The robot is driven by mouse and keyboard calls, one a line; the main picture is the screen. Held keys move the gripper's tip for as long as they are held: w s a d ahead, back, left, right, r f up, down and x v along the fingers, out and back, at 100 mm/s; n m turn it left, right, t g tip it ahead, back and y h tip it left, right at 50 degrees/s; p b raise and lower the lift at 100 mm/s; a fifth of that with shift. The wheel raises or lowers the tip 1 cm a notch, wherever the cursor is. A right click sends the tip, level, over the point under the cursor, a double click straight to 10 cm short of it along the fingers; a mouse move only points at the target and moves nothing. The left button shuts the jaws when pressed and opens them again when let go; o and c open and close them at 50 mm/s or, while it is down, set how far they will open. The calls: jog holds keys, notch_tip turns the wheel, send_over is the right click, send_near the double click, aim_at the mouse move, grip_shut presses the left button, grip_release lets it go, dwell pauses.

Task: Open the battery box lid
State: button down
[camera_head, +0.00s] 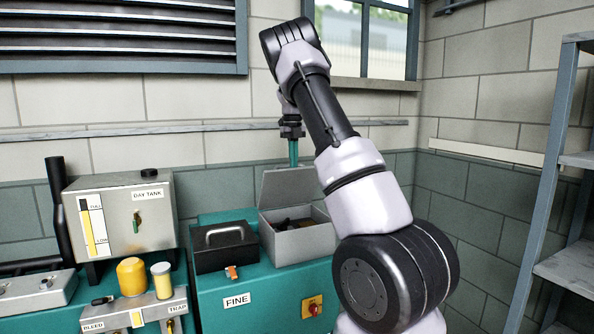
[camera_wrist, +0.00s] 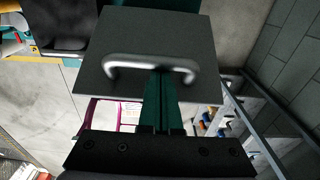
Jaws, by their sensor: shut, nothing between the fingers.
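The grey battery box (camera_head: 305,240) stands on a teal cabinet, its front wall facing me, with dark contents inside. Its lid (camera_head: 288,188) is raised, standing steeply above the rear of the box. In the wrist view the flat grey lid (camera_wrist: 150,35) fills the upper middle, with a silver bar handle (camera_wrist: 125,60) across it. My gripper (camera_head: 293,160) points down at the lid's top edge, its green fingers shut and empty. In the wrist view the fingertips (camera_wrist: 160,75) overlap the handle's bar; I cannot tell whether they touch it. My arm hides part of the box's right side.
A black box with a handle (camera_head: 225,247) sits just left of the battery box. A metal shelf rack (camera_head: 565,215) is at the right. The louvred vent (camera_head: 120,37) and window (camera_head: 365,40) are behind.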

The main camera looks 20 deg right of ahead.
jog(key=w, duration=0.6)
jog(key=shift+r, duration=0.4)
notch_tip(320, 180, up, 10)
jog(key=r, duration=0.1)
jog(key=s+r+n+t+y, duration=0.1)
jog(key=s+r+n+t, duration=0.1)
jog(key=s+r+n, duration=0.55)
jog(key=s+a+n+t+y, duration=0.1)
jog(key=s+a+n, duration=0.35)
jog(key=s, duration=0.35)
jog(key=s+a+n+t, duration=0.2)
jog(key=s+a+n, duration=0.1)
jog(key=s+n, duration=0.4)
jog(key=s+a+n+t+y, duration=0.1)
jog(key=s+a+n, duration=0.25)
jog(key=s, duration=0.55)
jog(key=s+a+f+n+t, duration=0.1)
jog(key=s+a+f+n, duration=0.1)
jog(key=s+f+n, duration=0.2)
jog(key=s+a+f+n+t+h, duration=0.1)
jog(key=s+a+f+n, duration=0.2)
jog(key=s, duration=0.4)
jog(key=shift+s+f+n, duration=0.25)
jog(key=shift+f+n, duration=0.4)
jog(key=shift+n, duration=0.6)
